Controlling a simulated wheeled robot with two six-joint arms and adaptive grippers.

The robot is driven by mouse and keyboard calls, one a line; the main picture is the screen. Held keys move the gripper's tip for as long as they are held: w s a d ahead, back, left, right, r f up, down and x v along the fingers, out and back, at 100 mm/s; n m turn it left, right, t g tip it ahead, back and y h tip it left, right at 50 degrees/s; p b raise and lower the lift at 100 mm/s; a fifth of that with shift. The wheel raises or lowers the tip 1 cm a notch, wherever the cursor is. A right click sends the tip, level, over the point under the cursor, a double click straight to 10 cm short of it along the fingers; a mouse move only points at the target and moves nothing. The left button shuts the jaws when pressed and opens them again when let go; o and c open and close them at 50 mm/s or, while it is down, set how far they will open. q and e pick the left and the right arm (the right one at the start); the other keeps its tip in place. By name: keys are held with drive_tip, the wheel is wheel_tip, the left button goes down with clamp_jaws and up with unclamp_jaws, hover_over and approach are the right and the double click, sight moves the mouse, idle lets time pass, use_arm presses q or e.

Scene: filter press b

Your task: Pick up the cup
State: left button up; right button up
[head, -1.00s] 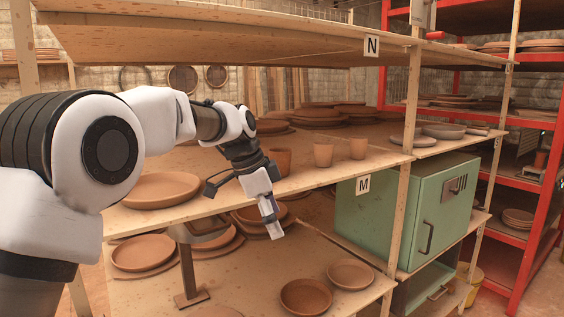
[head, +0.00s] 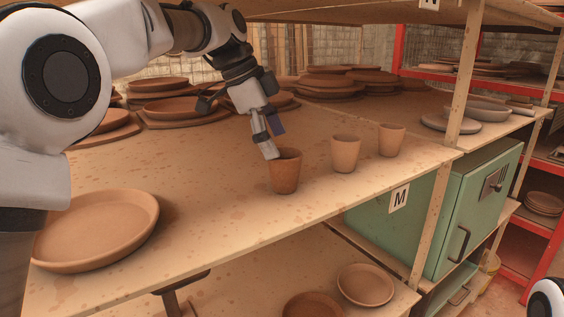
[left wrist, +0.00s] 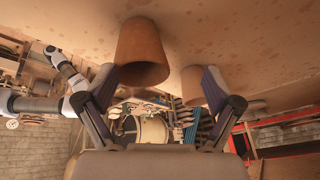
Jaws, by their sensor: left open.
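Three clay cups stand upright in a row near the front edge of the shelf marked M. The nearest is a darker brown cup (head: 286,176). A lighter cup (head: 345,154) and another light cup (head: 391,141) stand to its right. My left gripper (head: 272,140) is open, its fingers at the left rear of the darker cup's rim. Touching or apart, I cannot tell. In the left wrist view, a large cup (left wrist: 142,55) lies ahead between the open fingers (left wrist: 158,82), nearer the left one. Another cup (left wrist: 191,86) shows behind, beside the right finger.
A large clay plate (head: 97,228) lies on the shelf at the left. Stacked plates (head: 325,83) stand at the back. An upright wooden post (head: 446,165) rises right of the cups. A green cabinet (head: 468,210) stands below. The shelf before the cups is bare.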

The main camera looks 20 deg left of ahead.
sight(296, 182)
use_arm(q)
drive_tip(key=s+d+f+p, duration=0.2)
drive_tip(key=d, duration=0.1)
drive_tip(key=shift+s+d+f, duration=0.1)
drive_tip(key=shift+s, duration=0.3)
drive_tip(key=w+f, duration=0.2)
drive_tip(key=f, duration=0.1)
drive_tip(key=shift+w+f, duration=0.1)
drive_tip(key=shift+f, duration=0.05)
drive_tip(key=shift+w+f, duration=0.1)
drive_tip(key=shift+s+d+r, duration=0.1)
drive_tip(key=shift+s+r, duration=0.15)
drive_tip(key=shift+s, duration=0.1)
drive_tip(key=c, duration=0.9)
drive_tip(key=shift+s+r, duration=0.1)
drive_tip(key=shift+s, duration=0.1)
drive_tip(key=c, duration=0.3)
drive_tip(key=shift+w, duration=0.35)
use_arm(e)
drive_tip(key=shift+s+d+r, duration=0.1)
drive_tip(key=shift+s+r, duration=0.2)
drive_tip(key=shift+r, duration=0.3)
drive_tip(key=shift+s+d+r, duration=0.1)
drive_tip(key=shift+s+r, duration=0.2)
drive_tip(key=shift+r, duration=0.3)
